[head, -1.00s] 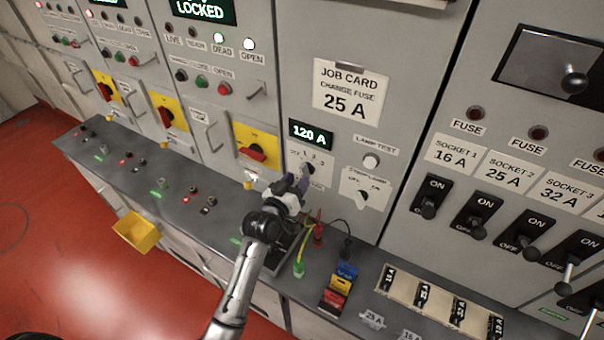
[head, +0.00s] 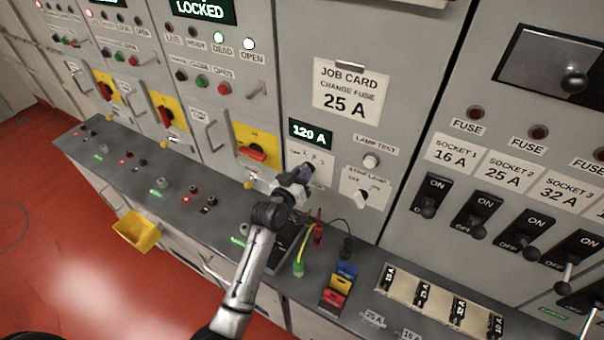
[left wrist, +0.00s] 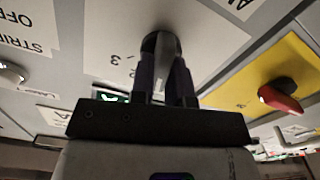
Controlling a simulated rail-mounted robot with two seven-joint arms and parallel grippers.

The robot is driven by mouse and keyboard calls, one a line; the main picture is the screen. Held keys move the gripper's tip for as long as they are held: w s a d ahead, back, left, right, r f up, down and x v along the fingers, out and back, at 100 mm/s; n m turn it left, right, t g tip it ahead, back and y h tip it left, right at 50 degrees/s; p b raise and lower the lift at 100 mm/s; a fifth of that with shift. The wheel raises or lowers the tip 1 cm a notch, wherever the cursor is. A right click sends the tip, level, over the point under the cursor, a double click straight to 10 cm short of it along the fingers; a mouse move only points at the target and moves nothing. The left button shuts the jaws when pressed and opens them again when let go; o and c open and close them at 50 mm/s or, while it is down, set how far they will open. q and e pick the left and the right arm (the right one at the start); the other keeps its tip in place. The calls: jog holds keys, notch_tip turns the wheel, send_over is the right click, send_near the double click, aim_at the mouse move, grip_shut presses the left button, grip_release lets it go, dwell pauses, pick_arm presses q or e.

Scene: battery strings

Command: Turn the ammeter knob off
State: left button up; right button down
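The ammeter panel has a lit display (head: 311,134) reading 120 A, with a knob and a numbered dial label (head: 318,162) below it. In the left wrist view the grey knob (left wrist: 163,48) stands out from a dark round base on the white label. My left gripper (head: 301,174) is at the knob. In the left wrist view its two dark fingers (left wrist: 165,82) lie on either side of the knob, close against it. In the head view the gripper hides most of the knob, so its pointing direction is unclear. My right gripper is not in view.
A strip lamp switch (head: 362,197) and a lamp test button (head: 370,161) sit right of the knob. A red handle on a yellow plate (head: 241,137) is to the left. Test leads (head: 318,236) and coloured blocks (head: 339,286) are on the ledge below.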

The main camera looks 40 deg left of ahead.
pick_arm(q)
grip_shut()
jog(key=shift+a+n+p, duration=0.1)
jog(key=shift+n+p, duration=1.8)
jog(key=shift+n, duration=1.1)
jog(key=shift+f, duration=0.1)
